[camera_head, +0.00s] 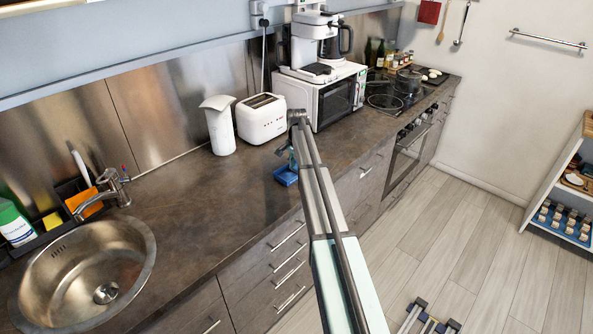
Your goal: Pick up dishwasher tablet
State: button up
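A small blue object (285,176) lies on the brown countertop (205,205), near its front edge and in front of the white toaster. It is too small and too covered by my arm to tell whether it is the dishwasher tablet or a container for it. My gripper (289,162) is just above or at the blue object, at the end of my arm. The arm hides part of it, and its fingers are too small to read. I cannot tell whether they touch the object. No other tablet can be made out.
The white toaster (262,119) and a white jug (219,126) stand behind. A microwave (321,98) with a coffee maker (315,43) on top is close to my arm. The sink (85,270) is at left. The counter between sink and toaster is clear.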

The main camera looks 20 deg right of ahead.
jog(key=shift+c, duration=0.7)
jog(key=shift+r, duration=0.15)
